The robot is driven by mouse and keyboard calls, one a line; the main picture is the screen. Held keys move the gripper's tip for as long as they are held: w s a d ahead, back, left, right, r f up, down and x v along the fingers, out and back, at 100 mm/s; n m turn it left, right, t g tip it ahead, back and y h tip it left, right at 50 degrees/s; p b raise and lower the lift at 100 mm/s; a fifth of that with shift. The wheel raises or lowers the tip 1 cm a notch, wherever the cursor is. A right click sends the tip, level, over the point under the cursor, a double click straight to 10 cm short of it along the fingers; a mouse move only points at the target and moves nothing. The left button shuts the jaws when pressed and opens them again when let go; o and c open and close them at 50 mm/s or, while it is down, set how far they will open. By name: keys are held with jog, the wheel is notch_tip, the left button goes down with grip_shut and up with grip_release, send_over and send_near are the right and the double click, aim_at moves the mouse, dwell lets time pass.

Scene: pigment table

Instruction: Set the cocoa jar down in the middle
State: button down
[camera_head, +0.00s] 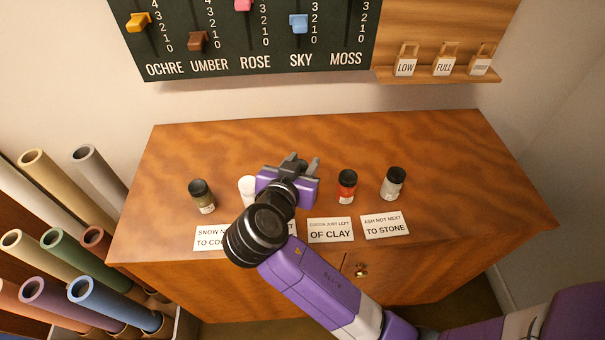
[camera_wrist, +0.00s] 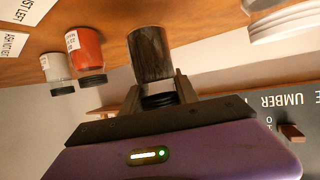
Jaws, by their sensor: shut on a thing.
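My gripper (camera_head: 303,165) is over the middle of the table, between a white jar and a red-orange jar. In the wrist view, which is upside down, its two fingers (camera_wrist: 158,90) are shut around the black lid of a dark brown jar (camera_wrist: 151,52), the cocoa jar by its colour. The jar is upright relative to the table. Its base is at or very close to the wooden top; I cannot tell if it touches. In the head view my gripper and wrist hide most of this jar. The red-orange jar (camera_head: 347,188) stands just right of it.
An olive jar (camera_head: 202,200) and the white jar (camera_head: 247,187) stand to the left, a grey jar (camera_head: 392,184) to the right. Printed cards (camera_head: 330,231) lie along the front edge, one mostly hidden by my arm. The table's back half (camera_head: 330,133) is clear.

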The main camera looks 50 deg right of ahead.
jog(key=shift+f, duration=2)
jog(key=shift+f, duration=0.15)
jog(key=c, duration=0.9)
grip_release()
jog(key=shift+a+r, duration=0.1)
jog(key=shift+r, duration=0.15)
jog(key=b+v, duration=0.1)
jog(key=v, duration=1.1)
